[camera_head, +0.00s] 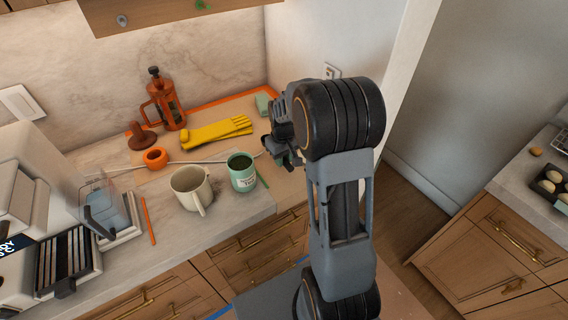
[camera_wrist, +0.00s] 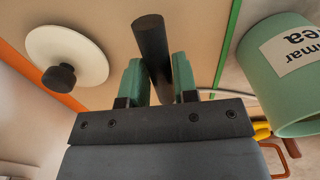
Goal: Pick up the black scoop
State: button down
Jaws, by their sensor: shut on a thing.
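My gripper (camera_wrist: 159,82) has green finger pads and is shut on the black scoop (camera_wrist: 152,45). A dark round rod, which looks like the scoop's handle, stands between the pads in the wrist view. The rest of the scoop is hidden. In the head view my gripper (camera_head: 284,150) is over the right part of the counter, just right of the green canister (camera_head: 241,176). My own arm covers part of that area, and I cannot make out the scoop there.
The green canister also shows close by in the wrist view (camera_wrist: 288,105). A white disc with a black knob (camera_wrist: 78,52) lies on the other side. A cream mug (camera_head: 188,188), yellow gloves (camera_head: 215,132), an orange press (camera_head: 165,103) and a glass jug (camera_head: 102,212) crowd the counter.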

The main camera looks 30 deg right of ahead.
aim_at(242, 172)
jog(key=s+a+r+b, duration=0.2)
jog(key=s+a+r, duration=0.5)
jog(key=a+r, duration=0.2)
jog(key=shift+s+a+r, duration=0.2)
jog(key=shift+s+a, duration=0.2)
jog(key=shift+a, duration=0.8)
jog(key=c, duration=1.5)
grip_release()
grip_shut()
